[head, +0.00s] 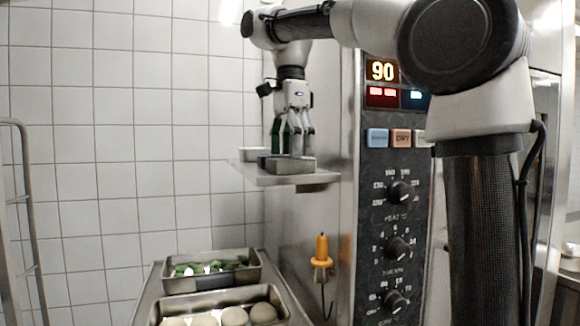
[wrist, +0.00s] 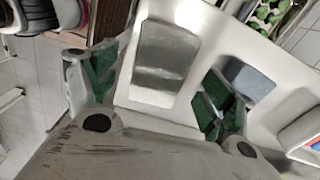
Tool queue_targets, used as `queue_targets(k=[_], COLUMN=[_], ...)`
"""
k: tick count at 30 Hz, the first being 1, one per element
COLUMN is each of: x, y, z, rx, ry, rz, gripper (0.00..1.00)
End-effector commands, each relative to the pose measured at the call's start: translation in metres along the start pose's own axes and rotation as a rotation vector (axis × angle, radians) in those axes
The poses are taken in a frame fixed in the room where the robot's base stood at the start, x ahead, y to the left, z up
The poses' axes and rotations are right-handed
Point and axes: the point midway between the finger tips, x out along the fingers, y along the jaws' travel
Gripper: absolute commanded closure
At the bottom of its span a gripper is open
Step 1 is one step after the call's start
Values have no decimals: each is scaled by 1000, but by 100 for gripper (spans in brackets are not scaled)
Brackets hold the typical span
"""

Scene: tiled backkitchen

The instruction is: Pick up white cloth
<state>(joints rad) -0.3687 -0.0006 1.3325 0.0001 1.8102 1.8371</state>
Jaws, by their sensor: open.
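My gripper (head: 293,130) points down over a small metal shelf on the oven's side. Its green-padded fingers are open in the wrist view (wrist: 162,88). A blue-grey folded piece (wrist: 248,78) lies beside the right finger. No other plainly white cloth shows.
The shelf (head: 290,180) is small, with a free front edge. A white-rimmed container (wrist: 292,140) stands on it at the right in the wrist view. The oven panel (head: 372,220) rises close by. Trays of greens (head: 210,284) and round pale pieces (head: 170,306) stand below.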

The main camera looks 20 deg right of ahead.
Motion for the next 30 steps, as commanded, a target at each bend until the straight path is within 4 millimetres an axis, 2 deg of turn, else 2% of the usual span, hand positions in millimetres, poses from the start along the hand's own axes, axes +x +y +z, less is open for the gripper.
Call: queue_targets(k=[5, 12, 14, 21, 30], x=[22, 24, 24, 24, 24], y=[0, 0, 0, 0, 0], z=[0, 0, 0, 0, 0], rx=[0, 0, 0, 0, 0], ry=[0, 0, 0, 0, 0], rz=[0, -1, -1, -1, -1], gripper=[17, 17, 24, 67, 67])
